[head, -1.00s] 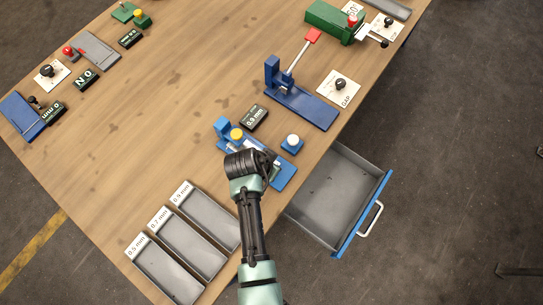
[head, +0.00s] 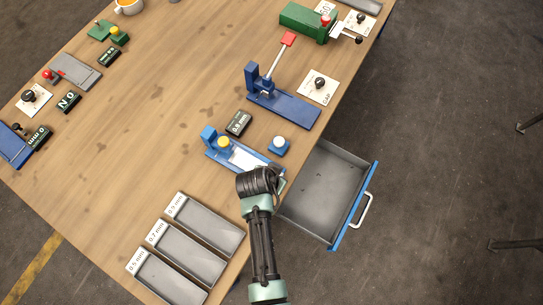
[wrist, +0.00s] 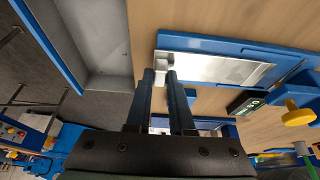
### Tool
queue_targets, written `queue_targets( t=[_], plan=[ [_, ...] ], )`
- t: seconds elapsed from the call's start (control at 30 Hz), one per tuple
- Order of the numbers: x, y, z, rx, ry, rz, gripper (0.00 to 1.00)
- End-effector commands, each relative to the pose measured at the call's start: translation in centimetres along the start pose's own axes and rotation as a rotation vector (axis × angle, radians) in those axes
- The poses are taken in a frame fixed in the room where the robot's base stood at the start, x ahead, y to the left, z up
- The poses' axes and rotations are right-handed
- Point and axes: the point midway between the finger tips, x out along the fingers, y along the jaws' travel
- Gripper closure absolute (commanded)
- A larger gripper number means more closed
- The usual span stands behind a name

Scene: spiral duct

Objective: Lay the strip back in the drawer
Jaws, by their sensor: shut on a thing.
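The strip (wrist: 215,68) is a bright flat metal piece lying along the blue fixture with the yellow knob (head: 224,142). It also shows in the head view (head: 246,158). My gripper (wrist: 161,72) is shut on the strip's end at the table-edge side of the fixture. The fingers are close together, and their exact contact is small in the wrist view. In the head view my wrist hides the fingertips and that end of the strip. The grey drawer (head: 325,192) stands open to the right of my arm, with its blue front and pale handle outward. It looks empty.
Labelled grey trays (head: 190,250) lie left of my arm. Open floor lies beyond the drawer.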

Motion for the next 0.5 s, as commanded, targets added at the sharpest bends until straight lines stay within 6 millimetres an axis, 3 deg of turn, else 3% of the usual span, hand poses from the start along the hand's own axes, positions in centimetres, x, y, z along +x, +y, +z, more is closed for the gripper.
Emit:
queue_targets(
  t=[0.27, 0.5],
  plan=[
    [-0.2, 0.6, -0.1, 0.0, 0.0, 0.0, 1.0],
    [-1.7, 0.6, -0.7, 0.0, 0.001, 0.0, 1.0]
  ],
)
